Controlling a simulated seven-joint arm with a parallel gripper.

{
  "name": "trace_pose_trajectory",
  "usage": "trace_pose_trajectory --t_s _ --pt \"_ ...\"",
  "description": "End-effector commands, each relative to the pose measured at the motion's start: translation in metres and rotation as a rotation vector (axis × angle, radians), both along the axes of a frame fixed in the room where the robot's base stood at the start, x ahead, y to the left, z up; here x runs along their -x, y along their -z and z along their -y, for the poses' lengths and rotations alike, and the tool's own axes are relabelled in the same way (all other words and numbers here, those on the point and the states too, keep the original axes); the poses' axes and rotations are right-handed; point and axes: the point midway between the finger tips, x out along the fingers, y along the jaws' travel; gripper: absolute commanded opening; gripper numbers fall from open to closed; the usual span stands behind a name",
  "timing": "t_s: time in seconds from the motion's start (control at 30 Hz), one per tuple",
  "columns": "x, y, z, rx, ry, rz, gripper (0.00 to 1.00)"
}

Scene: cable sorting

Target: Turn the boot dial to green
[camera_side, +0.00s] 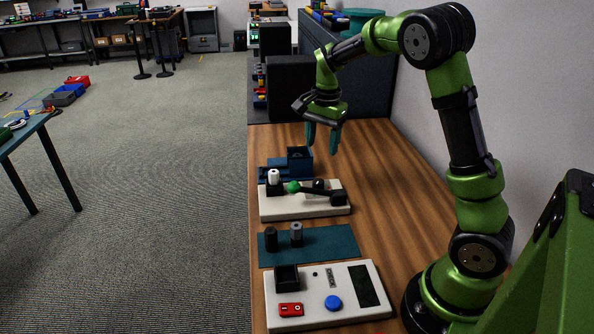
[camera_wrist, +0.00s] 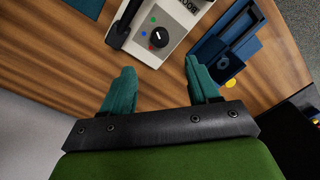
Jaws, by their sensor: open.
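The boot dial (camera_wrist: 158,37) is a round black knob with a white mark, on a white panel (camera_wrist: 172,18) lettered BOOT. Green, blue and red dots sit on the panel to the dial's left in the wrist view; which one the mark points at is too small to tell. In the side view the dial (camera_side: 319,184) is partly hidden behind a black lever. My gripper (camera_side: 322,146) is open and empty, high above the table beyond the panel. In the wrist view its teal fingers (camera_wrist: 159,70) are apart, with the dial ahead of the gap between them.
The black lever with a green knob (camera_side: 293,187) and a white-topped post (camera_side: 274,177) stand on the same panel. A blue tray (camera_side: 272,172) is behind it. A teal mat (camera_side: 335,243) and another white panel (camera_side: 350,312) are nearer. Wooden table to the right is clear.

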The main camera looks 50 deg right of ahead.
Motion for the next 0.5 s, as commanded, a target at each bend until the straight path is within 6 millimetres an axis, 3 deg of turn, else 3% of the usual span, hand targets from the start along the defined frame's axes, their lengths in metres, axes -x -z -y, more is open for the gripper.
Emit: trace_pose_trajectory --t_s 0.2,0.5 --pt "0.001 -0.038 0.0 0.0 0.001 0.002 0.6" --pt "0.002 -0.051 0.0 -0.001 0.001 -0.001 0.6"
